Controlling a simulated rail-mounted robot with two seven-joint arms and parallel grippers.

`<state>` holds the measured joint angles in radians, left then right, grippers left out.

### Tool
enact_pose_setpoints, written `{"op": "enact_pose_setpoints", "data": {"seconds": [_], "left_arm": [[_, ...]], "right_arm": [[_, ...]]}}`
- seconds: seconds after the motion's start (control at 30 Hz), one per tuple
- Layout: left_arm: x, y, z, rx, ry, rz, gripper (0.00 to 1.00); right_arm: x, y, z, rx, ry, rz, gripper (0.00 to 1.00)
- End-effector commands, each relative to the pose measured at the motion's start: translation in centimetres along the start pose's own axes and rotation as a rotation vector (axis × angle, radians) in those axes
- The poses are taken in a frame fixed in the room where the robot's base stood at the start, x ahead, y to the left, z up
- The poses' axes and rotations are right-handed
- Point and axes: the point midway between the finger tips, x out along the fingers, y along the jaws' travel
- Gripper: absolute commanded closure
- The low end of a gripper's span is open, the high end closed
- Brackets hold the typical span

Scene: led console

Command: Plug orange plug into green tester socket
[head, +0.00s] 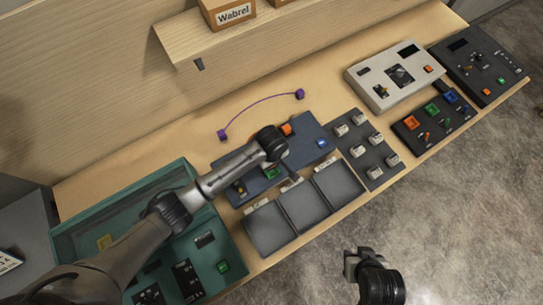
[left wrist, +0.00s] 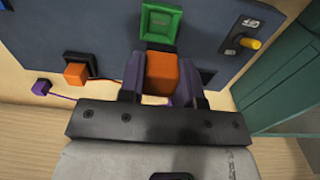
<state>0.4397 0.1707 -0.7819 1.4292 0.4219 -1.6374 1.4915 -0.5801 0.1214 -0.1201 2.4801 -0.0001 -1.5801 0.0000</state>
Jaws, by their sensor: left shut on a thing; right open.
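The orange plug (left wrist: 161,74) is between the two purple-grey fingers of my left gripper (left wrist: 158,88), which is shut on it. The green tester socket (left wrist: 160,22) is a square frame on the dark blue tester board, just beyond the plug in the left wrist view. I cannot tell whether plug and socket touch. In the head view, the green socket (head: 272,173) shows beside my left wrist, which hides the gripper and held plug. My right gripper (head: 362,262) is open and empty, in front of the bench over the floor.
The tester board (head: 310,137) also carries a second orange block (left wrist: 76,74), a blue one (head: 322,143) and a yellow knob (left wrist: 251,44). A purple cable (head: 258,110) lies behind it. Grey trays (head: 307,205), a teal case (head: 70,235) and a switch panel (head: 365,150) surround it.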

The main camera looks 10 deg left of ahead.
Motion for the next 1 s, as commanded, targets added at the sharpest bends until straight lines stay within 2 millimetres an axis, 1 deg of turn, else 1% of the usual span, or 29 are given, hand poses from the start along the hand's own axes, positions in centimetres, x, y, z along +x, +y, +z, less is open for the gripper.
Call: {"op": "enact_pose_setpoints", "data": {"seconds": [1.0], "left_arm": [[2.4, 0.0, 0.0, 0.0, -0.001, 0.0, 0.92]], "right_arm": [[0.8, -0.2, 0.2, 0.006, 0.001, -0.005, 0.57]]}}
